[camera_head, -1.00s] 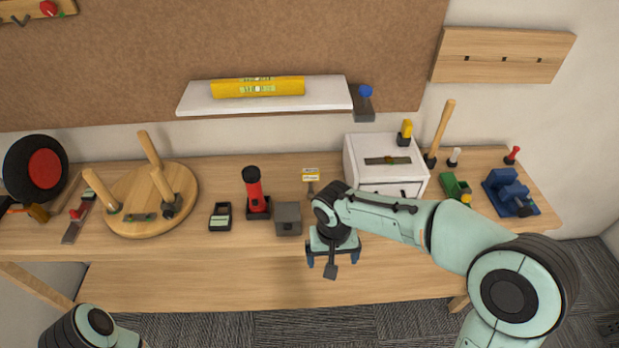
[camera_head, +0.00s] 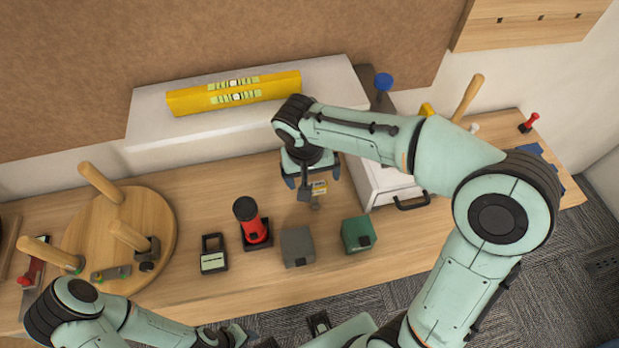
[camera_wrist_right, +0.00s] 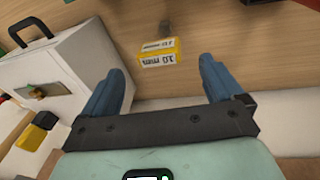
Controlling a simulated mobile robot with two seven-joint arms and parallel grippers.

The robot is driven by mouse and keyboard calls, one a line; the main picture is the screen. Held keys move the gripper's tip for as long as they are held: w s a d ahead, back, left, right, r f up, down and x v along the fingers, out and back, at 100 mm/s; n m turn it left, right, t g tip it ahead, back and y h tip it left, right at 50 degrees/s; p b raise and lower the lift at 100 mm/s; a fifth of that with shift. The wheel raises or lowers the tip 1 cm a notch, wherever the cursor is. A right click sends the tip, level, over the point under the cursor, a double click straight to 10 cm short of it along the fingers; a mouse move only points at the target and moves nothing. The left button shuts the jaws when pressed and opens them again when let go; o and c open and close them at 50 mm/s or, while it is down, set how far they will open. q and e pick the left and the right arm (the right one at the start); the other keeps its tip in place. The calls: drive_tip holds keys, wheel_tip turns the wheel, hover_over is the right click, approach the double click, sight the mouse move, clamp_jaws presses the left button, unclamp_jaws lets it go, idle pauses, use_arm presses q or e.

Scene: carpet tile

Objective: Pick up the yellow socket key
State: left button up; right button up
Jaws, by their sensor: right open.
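The yellow socket key (camera_head: 319,187) is small, with a yellow and white label block, and stands on the wooden worktop just in front of the white shelf. In the right wrist view its label (camera_wrist_right: 159,52) reads 10 mm, with a grey metal part beyond it. My right gripper (camera_head: 312,180) is open above and beside the key and partly covers it in the head view. In the wrist view the key lies beyond the fingertips, between the lines of the two blue fingers (camera_wrist_right: 160,82). My left arm is at the bottom left; its gripper is not clear.
The white shelf (camera_head: 150,122) with a yellow level (camera_head: 233,93) is behind.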

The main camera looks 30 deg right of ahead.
sight(315, 185)
drive_tip(key=f, duration=0.4)
drive_tip(key=d+f, duration=0.1)
drive_tip(key=f, duration=0.1)
drive_tip(key=shift+f, duration=0.2)
drive_tip(key=shift+s, duration=0.1)
drive_tip(key=shift+c, duration=0.2)
drive_tip(key=c, duration=1.4)
